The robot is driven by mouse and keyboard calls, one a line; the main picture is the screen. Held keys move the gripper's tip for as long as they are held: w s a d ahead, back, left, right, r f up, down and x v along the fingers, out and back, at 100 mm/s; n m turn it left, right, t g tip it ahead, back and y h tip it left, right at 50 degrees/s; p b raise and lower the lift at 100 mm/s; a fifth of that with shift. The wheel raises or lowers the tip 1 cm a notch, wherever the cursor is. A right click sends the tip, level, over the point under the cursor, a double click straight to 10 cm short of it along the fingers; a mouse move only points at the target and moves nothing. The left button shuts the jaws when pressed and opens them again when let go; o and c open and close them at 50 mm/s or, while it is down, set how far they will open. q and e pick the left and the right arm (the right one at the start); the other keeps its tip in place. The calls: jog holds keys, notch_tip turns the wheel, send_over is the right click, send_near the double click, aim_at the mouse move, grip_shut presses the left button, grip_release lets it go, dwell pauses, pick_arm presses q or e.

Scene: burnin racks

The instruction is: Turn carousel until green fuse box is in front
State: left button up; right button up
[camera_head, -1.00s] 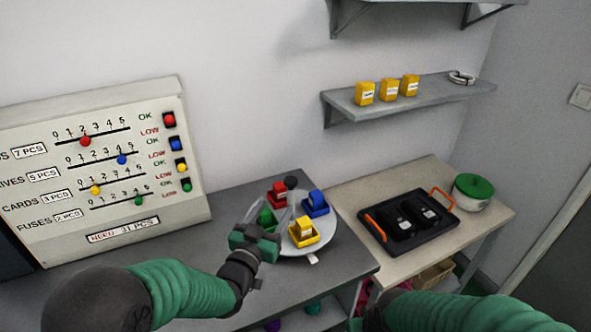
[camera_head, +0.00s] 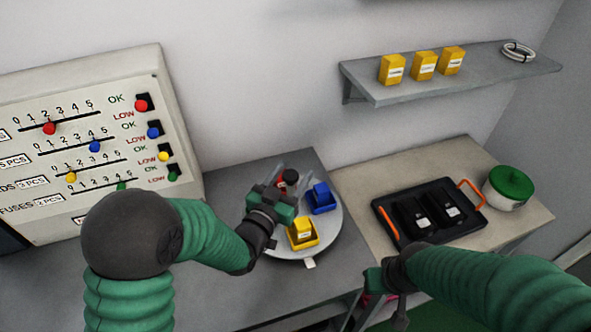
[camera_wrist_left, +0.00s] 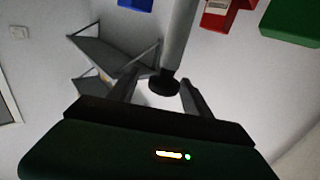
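The carousel (camera_head: 333,221) is a round grey disc on the dark table, with a pale tab (camera_head: 310,263) at its front edge. The yellow box (camera_head: 303,235) sits nearest the tab, and the blue box (camera_head: 321,199) is at the right. The red box (camera_head: 282,188) is partly hidden at the back. My left gripper (camera_head: 287,180) hides the green box in the head view; a green box (camera_wrist_left: 292,22) shows in the wrist view. The left gripper is open, its fingers either side of the post's black knob (camera_wrist_left: 164,83); contact is unclear.
A black tray (camera_head: 385,226) with orange handles and a green-lidded pot (camera_head: 508,187) stand on the light table at right. A shelf (camera_head: 440,75) with yellow boxes is above. A panel with sliders (camera_head: 150,85) stands at left.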

pick_arm(q)
jog(key=shift+s+a+r, duration=0.1)
jog(key=shift+s+a, duration=0.05)
jog(key=shift+a, duration=0.05)
jog(key=shift+c, duration=1)
jog(key=shift+a, duration=0.2)
jog(key=shift+c, duration=1.1)
jog(key=shift+w, duration=0.2)
jog(key=c, duration=0.5)
jog(key=shift+s+d, duration=0.1)
jog(key=shift+d, duration=0.1)
grip_shut()
jog(key=shift+a, duration=0.15)
